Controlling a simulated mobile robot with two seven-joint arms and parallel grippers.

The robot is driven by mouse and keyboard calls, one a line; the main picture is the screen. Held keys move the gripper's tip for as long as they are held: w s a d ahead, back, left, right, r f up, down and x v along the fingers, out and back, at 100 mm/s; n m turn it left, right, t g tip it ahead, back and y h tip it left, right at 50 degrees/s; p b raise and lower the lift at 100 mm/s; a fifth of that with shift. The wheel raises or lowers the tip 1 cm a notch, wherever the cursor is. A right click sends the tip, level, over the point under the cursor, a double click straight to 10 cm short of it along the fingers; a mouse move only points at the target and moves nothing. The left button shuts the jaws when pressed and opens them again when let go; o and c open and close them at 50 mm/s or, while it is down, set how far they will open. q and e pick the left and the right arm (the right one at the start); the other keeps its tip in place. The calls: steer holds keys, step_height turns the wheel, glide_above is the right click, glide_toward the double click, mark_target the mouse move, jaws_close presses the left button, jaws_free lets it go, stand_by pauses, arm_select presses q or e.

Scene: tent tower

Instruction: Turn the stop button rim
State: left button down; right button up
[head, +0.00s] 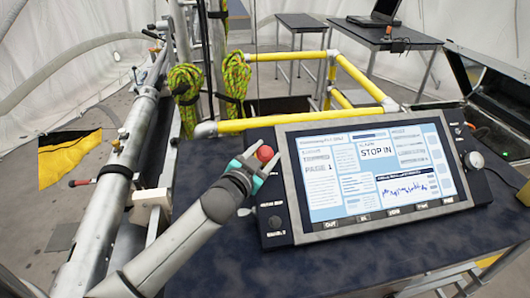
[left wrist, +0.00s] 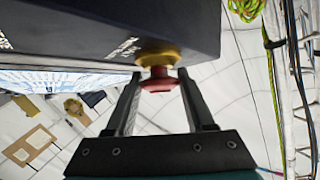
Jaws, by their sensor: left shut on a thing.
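The stop button is a red round knob (head: 265,154) at the upper left corner of the dark control console (head: 283,222). In the left wrist view the red button (left wrist: 158,82) sits on a yellow rim (left wrist: 158,58) that joins the console's dark face. My left gripper (head: 257,160) reaches it from the lower left, with one finger on each side. In the left wrist view the gripper (left wrist: 160,100) has its fingers around the red part; finger contact is hard to make out there. My right gripper is not in view.
The console's lit screen (head: 375,170) fills the middle of the dark table (head: 400,255). A grey knob (head: 474,160) is at its right. Yellow rails (head: 290,56) and green ropes (head: 236,78) stand behind. A laptop (head: 380,12) sits on a far table.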

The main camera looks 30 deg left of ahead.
arm_select(q)
steer(key=shift+c, duration=1.3)
jaws_free()
steer(key=s+r, duration=0.2)
steer(key=s, duration=1.3)
steer(key=shift+d, duration=0.15)
